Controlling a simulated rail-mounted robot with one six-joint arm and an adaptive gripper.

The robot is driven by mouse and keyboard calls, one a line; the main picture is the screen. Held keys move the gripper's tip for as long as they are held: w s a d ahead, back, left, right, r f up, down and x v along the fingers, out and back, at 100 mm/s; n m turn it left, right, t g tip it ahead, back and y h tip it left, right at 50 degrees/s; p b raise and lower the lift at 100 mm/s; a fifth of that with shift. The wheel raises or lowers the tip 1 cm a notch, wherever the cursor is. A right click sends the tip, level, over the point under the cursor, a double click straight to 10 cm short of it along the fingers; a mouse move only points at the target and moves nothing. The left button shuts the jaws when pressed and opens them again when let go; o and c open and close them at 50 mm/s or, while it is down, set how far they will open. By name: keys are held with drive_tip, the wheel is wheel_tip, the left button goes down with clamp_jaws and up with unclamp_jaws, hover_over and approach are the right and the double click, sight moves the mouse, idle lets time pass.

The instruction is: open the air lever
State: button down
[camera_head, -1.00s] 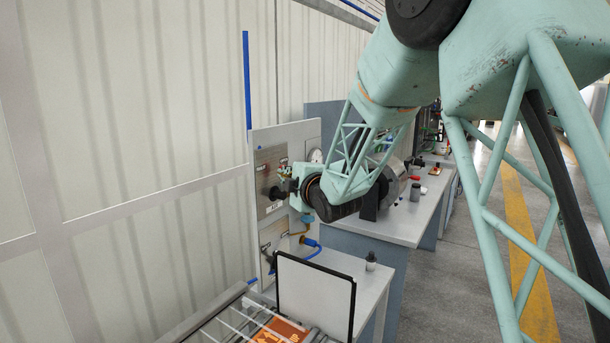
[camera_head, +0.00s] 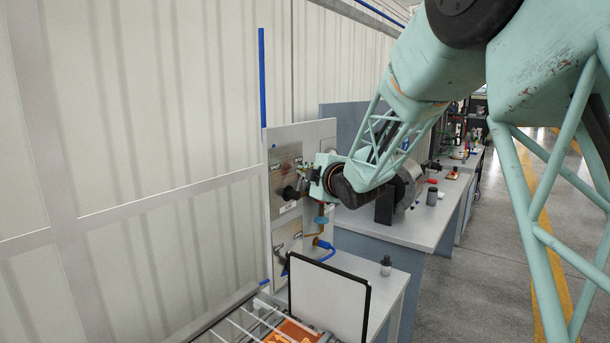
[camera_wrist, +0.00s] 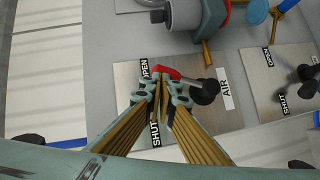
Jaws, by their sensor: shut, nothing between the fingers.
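In the wrist view, the air lever (camera_wrist: 187,79) has a red handle and a black pivot on a metal plate marked AIR (camera_wrist: 226,89). Its free end points to the left of the picture, near the OPEN label (camera_wrist: 145,70). The SHUT label (camera_wrist: 156,134) is lower, partly beside my fingers. My gripper (camera_wrist: 161,82) is shut and empty, with its fingertips at the handle's free end; I cannot tell whether they touch.
A second plate with a black lever (camera_wrist: 304,76) is at the right in the wrist view. A grey cylinder (camera_wrist: 183,14) juts out above the air plate. In the head view, a black-framed board (camera_head: 330,296) and a small bottle (camera_head: 386,265) stand below the panel.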

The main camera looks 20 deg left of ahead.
idle(0.8)
drive_tip(key=s+a+r+b+v, duration=0.1)
drive_tip(key=r+v, duration=0.1)
drive_tip(key=v, duration=1)
drive_tip(key=shift+s+a+r, duration=0.15)
drive_tip(key=shift+s, duration=0.25)
